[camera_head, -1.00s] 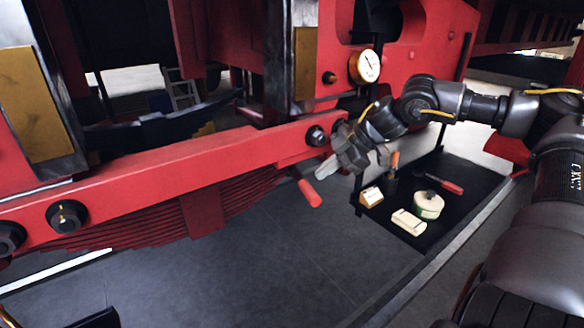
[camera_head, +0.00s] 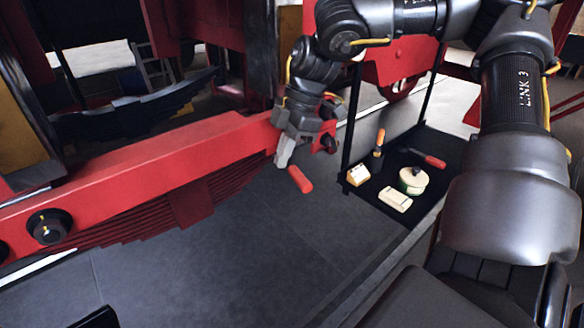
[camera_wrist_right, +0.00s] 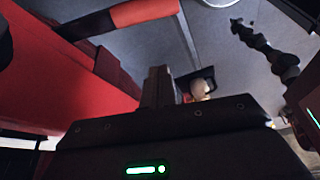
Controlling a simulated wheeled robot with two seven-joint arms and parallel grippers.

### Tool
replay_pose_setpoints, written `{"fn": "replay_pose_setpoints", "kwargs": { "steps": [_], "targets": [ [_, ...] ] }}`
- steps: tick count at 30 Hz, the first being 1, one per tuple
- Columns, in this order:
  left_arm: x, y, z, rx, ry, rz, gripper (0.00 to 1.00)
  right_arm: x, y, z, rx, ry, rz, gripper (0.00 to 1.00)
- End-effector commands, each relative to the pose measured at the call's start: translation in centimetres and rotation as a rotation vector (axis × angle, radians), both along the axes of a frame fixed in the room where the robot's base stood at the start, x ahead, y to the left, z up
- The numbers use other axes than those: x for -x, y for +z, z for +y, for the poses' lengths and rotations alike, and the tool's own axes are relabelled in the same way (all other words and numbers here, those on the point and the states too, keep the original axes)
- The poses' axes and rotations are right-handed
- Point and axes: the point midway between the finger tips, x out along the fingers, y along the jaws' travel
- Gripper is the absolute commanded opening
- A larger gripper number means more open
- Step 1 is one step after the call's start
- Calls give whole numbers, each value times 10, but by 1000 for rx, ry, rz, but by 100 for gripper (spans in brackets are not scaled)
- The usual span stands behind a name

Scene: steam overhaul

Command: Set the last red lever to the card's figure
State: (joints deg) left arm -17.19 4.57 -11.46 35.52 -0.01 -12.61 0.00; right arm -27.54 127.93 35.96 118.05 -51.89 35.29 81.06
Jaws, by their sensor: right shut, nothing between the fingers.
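My right gripper (camera_head: 283,158) is shut and empty, close beside the lever's upper part at the left. In the wrist view its fingers (camera_wrist_right: 158,85) are together, below and apart from the grip. A small cream card-like piece (camera_head: 358,175) stands on the black tray; its figure is too small to read. Only a dark sliver of what may be my left gripper shows at bottom left.
The red beam (camera_head: 150,165) with a leaf spring below fills the left. A black tray (camera_head: 395,215) at right holds a round tin (camera_head: 412,181), a cream block (camera_head: 396,199) and red- and orange-handled tools. The grey floor between is clear.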

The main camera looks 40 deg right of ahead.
Motion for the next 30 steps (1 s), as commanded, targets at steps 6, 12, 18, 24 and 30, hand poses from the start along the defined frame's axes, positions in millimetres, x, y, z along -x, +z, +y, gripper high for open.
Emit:
{"fn": "replay_pose_setpoints", "kwargs": {
  "steps": [6, 12, 18, 24, 30],
  "targets": [
    [0, 16, 0, 0, 0, 0, 0, -4, -41, 16, -1, 2, 7, 0],
    [-1, 34, -1, 1, 0, -1, 0, 1, -47, -5, -4, -2, 0, 0],
    [-1, 40, -1, 1, 0, -2, 0, 4, -53, -18, -2, 0, -1, 0],
    [-1, 40, -1, 1, 0, -2, 0, 5, -55, -21, 0, 2, -1, 0],
    [-1, 39, -1, 1, 0, -2, 0, 5, -55, -21, 0, 3, -1, 0]
  ]
}}
